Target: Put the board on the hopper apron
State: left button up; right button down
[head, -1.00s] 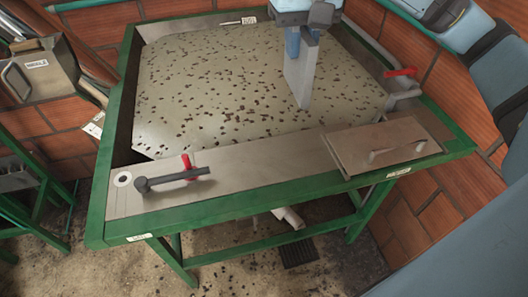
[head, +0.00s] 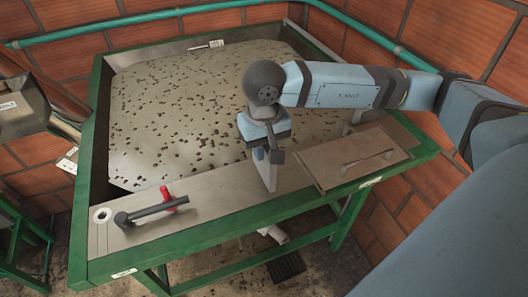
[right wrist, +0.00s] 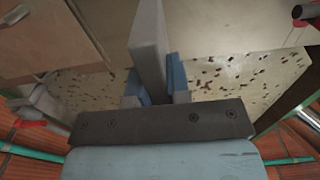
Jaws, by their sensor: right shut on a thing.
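My right gripper (head: 266,146) is shut on the grey board (head: 264,172), a narrow flat piece. The board hangs upright below the gripper with its lower end over the hopper apron (head: 205,195), the metal strip along the hopper's front. I cannot tell whether the board touches the apron. In the right wrist view the board (right wrist: 147,40) stands edge-on between the blue fingers of the gripper (right wrist: 155,92). The gripper hides the board's upper part in the head view. My left gripper is not in view.
A flat cover plate with a handle (head: 335,160) lies on the apron just right of the board. A dark lever with a red part (head: 152,210) is at the apron's left. The pale hopper floor (head: 185,95) behind carries many dark specks. The green frame (head: 210,246) edges the front.

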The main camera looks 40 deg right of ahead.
notch_tip(320, 180, down, 2)
jog(key=shift+f, duration=0.25)
jog(key=shift+f, duration=0.2)
jog(key=c, duration=1.1)
grip_release()
jog(key=shift+r, duration=0.1)
